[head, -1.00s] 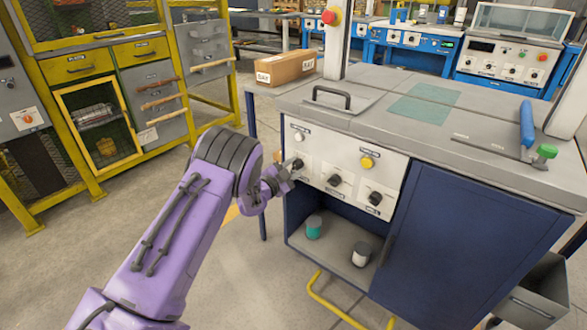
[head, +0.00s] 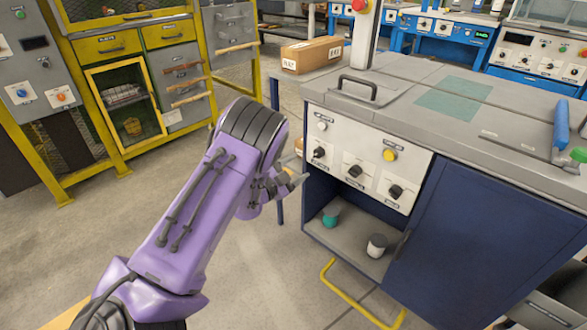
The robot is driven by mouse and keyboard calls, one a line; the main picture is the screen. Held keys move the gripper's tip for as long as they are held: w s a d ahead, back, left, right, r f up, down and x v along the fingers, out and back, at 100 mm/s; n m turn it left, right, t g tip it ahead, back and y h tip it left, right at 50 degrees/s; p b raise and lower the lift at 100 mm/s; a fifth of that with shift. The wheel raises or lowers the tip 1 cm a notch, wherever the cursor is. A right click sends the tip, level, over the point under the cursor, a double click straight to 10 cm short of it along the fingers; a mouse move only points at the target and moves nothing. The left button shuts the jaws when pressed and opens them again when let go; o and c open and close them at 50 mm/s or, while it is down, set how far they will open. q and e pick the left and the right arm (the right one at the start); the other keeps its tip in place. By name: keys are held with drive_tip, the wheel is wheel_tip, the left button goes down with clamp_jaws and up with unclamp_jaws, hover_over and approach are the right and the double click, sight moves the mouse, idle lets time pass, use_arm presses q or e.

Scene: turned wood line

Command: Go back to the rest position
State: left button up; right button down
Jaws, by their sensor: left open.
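My left gripper (head: 289,180) is at the end of the purple arm that comes in from the lower left. It is open and small in view, partly hidden by its own wrist. It is beside the left edge of the blue cabinet's control panel (head: 372,163), below and left of the leftmost black knob (head: 319,152). It appears apart from the knob, with nothing seen in it. My right gripper is out of view.
The blue cabinet (head: 455,235) with a grey top stands at the right. Its open shelf holds a teal-and-dark pot (head: 331,216) and a white-and-dark pot (head: 376,246). A yellow rail (head: 350,300) sticks out low in front. Grey floor (head: 255,275) lies clear at the middle.

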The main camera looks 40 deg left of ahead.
use_arm(q)
drive_tip(key=shift+s, duration=0.8)
drive_tip(key=s+d+f+n+g+y, duration=0.3)
drive_tip(key=s+f+n+g+y, duration=0.35)
drive_tip(key=s+f+n, duration=0.8)
drive_tip(key=s+d+f+n+g+h, duration=0.1)
drive_tip(key=s+d+f+g, duration=0.2)
drive_tip(key=s, duration=0.4)
drive_tip(key=s+d+f+g, duration=0.3)
drive_tip(key=s+d+f, duration=0.1)
drive_tip(key=s, duration=0.4)
drive_tip(key=s+d+f+n+g+h, duration=0.1)
drive_tip(key=s+d+f+g, duration=0.2)
drive_tip(key=s, duration=0.4)
wheel_tip(320, 180, up, 20)
drive_tip(key=p, duration=1.9)
drive_tip(key=shift+w+a+f+t+p, duration=0.15)
drive_tip(key=shift+a+f+t+p, duration=0.1)
drive_tip(key=shift+t+p, duration=0.1)
